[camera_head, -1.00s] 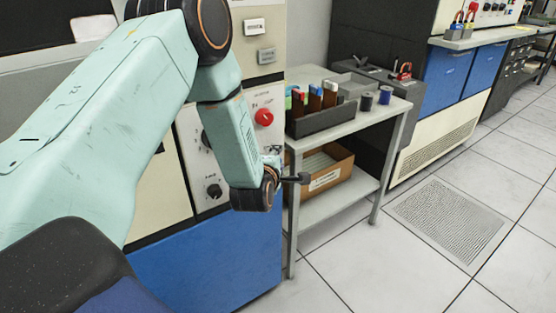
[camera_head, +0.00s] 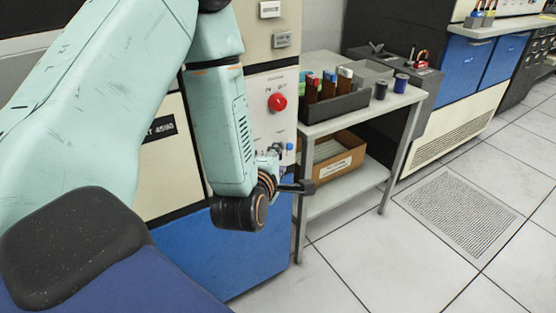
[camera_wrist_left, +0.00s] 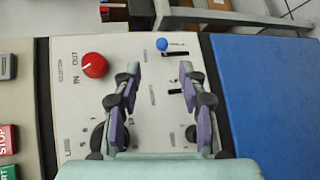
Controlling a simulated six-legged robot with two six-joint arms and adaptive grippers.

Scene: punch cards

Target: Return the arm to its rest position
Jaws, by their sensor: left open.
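My left arm (camera_head: 215,120) comes in from the left in the head view, and its gripper (camera_head: 300,187) sits in front of the machine's control panel, beside the side table. In the left wrist view the two fingers of my left gripper (camera_wrist_left: 160,95) stand apart with nothing between them. Behind them is the panel (camera_wrist_left: 75,125) with a red knob (camera_wrist_left: 94,65), a blue-tipped lever (camera_wrist_left: 162,44) and a black dial (camera_wrist_left: 97,137). The red knob also shows in the head view (camera_head: 277,102). My right gripper is not in view.
A grey side table (camera_head: 410,98) holds a dark tray (camera_head: 335,108) of bottles and two small jars. A cardboard box (camera_head: 340,160) sits on its lower shelf. Blue-and-cream cabinets (camera_head: 465,65) stand behind. The tiled floor (camera_head: 390,270) at right is clear.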

